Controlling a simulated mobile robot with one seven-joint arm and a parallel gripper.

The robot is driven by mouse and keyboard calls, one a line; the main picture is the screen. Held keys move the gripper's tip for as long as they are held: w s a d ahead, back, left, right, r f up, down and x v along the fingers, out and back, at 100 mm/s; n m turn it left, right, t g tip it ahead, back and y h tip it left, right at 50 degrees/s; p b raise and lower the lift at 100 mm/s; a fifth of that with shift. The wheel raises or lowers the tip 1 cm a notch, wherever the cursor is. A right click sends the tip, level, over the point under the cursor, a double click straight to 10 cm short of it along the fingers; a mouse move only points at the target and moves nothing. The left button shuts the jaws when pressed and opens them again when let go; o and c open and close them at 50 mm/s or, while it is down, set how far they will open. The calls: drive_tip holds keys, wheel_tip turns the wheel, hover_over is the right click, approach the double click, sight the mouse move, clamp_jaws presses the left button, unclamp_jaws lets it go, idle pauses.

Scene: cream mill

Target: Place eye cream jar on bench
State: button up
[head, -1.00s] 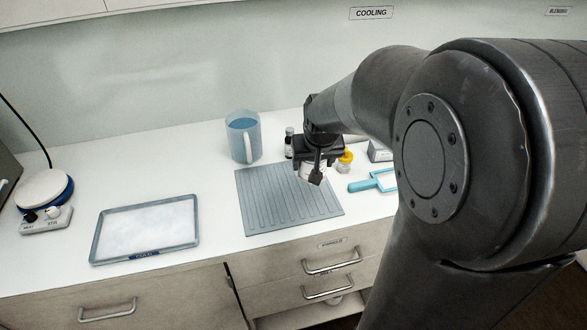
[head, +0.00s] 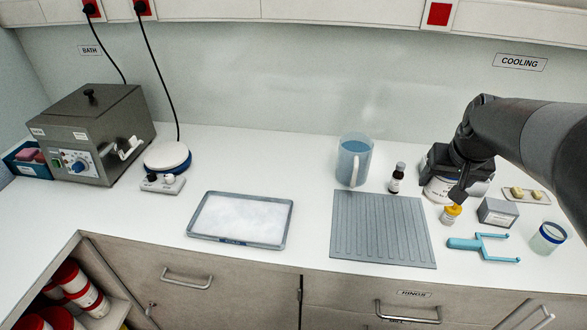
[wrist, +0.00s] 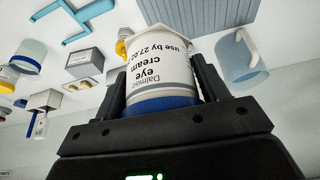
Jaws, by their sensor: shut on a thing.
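The eye cream jar (wrist: 160,65) is white with a blue band at the gripper end; its label reads "eye cream". In the wrist view it sits between the two fingers of my gripper (wrist: 160,90), which is shut on it. In the head view my gripper (head: 455,188) is over the right part of the white bench (head: 300,155), and the jar's white side (head: 436,190) shows partly behind it. Whether the jar's underside touches the bench or hangs just above it cannot be told.
Left are a ribbed grey mat (head: 383,230), a blue jug (head: 354,160) and a white-filled tray (head: 240,220). Bench between tray and mat is clear.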

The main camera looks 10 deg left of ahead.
drive_tip(key=w+a+n+y, duration=0.1)
drive_tip(key=w+a+n, duration=0.2)
drive_tip(key=w+a, duration=0.5)
drive_tip(key=w+a+n+y, duration=0.1)
drive_tip(key=w+a+n, duration=0.15)
drive_tip(key=a, duration=0.85)
drive_tip(key=w+a+n+y, duration=0.1)
drive_tip(key=w+a+n, duration=0.1)
drive_tip(key=w+a, duration=0.65)
drive_tip(key=shift+g, duration=0.3)
drive_tip(key=a+f, duration=0.8)
drive_tip(key=s+a+f, duration=0.1)
drive_tip(key=a+f, duration=0.3)
drive_tip(key=shift+a+f, duration=0.2)
drive_tip(key=shift+a, duration=0.1)
drive_tip(key=shift+a+f, duration=0.1)
drive_tip(key=shift+f, duration=1.95)
drive_tip(key=shift+f, duration=0.15)
drive_tip(key=o, duration=1.1)
